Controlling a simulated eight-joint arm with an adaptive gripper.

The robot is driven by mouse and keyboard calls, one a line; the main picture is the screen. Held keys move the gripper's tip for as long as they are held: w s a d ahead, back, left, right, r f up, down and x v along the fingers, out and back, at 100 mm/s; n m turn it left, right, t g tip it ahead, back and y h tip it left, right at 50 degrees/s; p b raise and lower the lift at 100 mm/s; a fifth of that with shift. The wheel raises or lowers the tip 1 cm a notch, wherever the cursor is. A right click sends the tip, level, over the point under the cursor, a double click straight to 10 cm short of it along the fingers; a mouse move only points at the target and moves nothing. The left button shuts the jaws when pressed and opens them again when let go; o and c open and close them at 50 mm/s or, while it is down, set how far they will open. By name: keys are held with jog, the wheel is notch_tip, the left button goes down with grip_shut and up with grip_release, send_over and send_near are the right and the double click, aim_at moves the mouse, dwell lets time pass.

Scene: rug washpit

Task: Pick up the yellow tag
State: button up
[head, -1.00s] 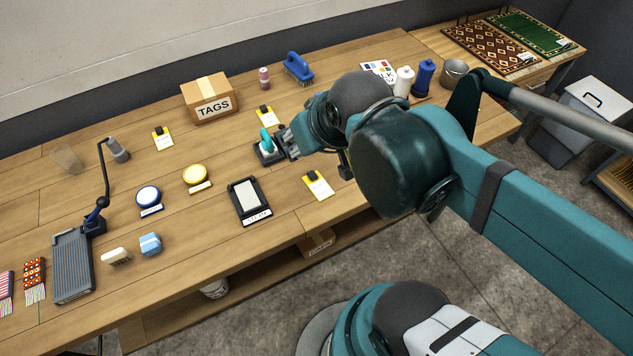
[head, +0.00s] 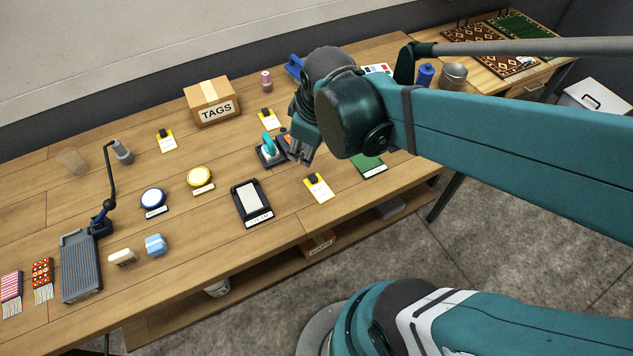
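One tag (head: 319,188) is near the front edge, another tag (head: 268,119) is beside the TAGS box, and a third tag (head: 166,141) is at the back left. My gripper (head: 301,158) points down over the table, just behind the front tag and right of a teal-handled stamp (head: 269,149). It appears apart from the front tag. Its fingers are small and dark, so I cannot tell whether they are open or shut.
A framed black tray (head: 251,203) lies left of the front tag, and a green card (head: 369,166) lies right of it. The TAGS box (head: 212,102) stands behind. Yellow (head: 200,177) and blue (head: 152,198) round pads are further left.

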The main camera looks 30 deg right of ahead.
notch_tip(320, 180, down, 2)
jog(key=w+d+n+g+p, duration=0.1)
jog(key=n, duration=0.2)
jog(key=n+g+p, duration=0.3)
jog(key=n, duration=0.5)
send_over(313, 177)
jog(key=shift+w+f, duration=0.1)
jog(key=shift+f, duration=3.5)
jog(key=shift+f+b, duration=0.1)
jog(key=shift+b, duration=0.2)
jog(key=shift+f, duration=1.2)
jog(key=shift+f+b, duration=0.85)
jog(key=shift+f, duration=1.75)
